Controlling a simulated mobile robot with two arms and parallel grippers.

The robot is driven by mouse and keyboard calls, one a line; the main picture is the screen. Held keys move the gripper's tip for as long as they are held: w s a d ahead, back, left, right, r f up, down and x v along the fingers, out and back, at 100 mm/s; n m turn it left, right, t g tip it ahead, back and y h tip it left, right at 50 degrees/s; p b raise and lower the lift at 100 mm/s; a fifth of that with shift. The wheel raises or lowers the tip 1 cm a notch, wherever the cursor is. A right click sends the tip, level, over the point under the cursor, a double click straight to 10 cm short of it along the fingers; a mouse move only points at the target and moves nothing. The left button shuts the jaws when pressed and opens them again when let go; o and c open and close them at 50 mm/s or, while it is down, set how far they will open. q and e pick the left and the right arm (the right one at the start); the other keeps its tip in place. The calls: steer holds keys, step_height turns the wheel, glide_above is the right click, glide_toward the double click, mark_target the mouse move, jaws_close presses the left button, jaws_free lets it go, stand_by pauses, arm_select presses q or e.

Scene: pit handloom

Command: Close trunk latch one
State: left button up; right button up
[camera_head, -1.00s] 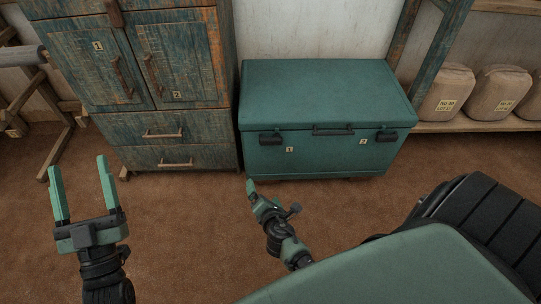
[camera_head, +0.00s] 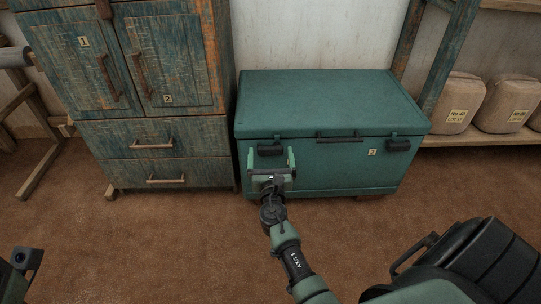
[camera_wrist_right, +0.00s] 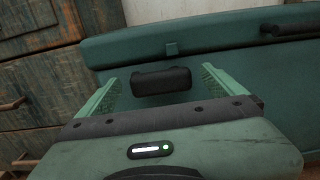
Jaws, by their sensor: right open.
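The closed-lidded green trunk (camera_head: 330,100) stands against the back wall. Its left latch (camera_head: 270,150), a dark bar below the lid edge, is latch one. My right gripper (camera_head: 270,157) is open in front of it, its fingers on either side. The number label beside this latch is hidden by my gripper. My left gripper's fingers are out of view.
The right latch (camera_head: 398,145), labelled 2, and a dark handle (camera_head: 340,139) are on the trunk's front. A worn blue-green cabinet (camera_head: 150,140) stands close on the left. Sacks (camera_head: 457,103) sit on a shelf at right. The brown floor (camera_head: 150,230) in front is clear.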

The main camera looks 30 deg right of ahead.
steer(key=shift+w+d, duration=0.25)
steer(key=shift+w, duration=0.15)
steer(key=c, duration=1.4)
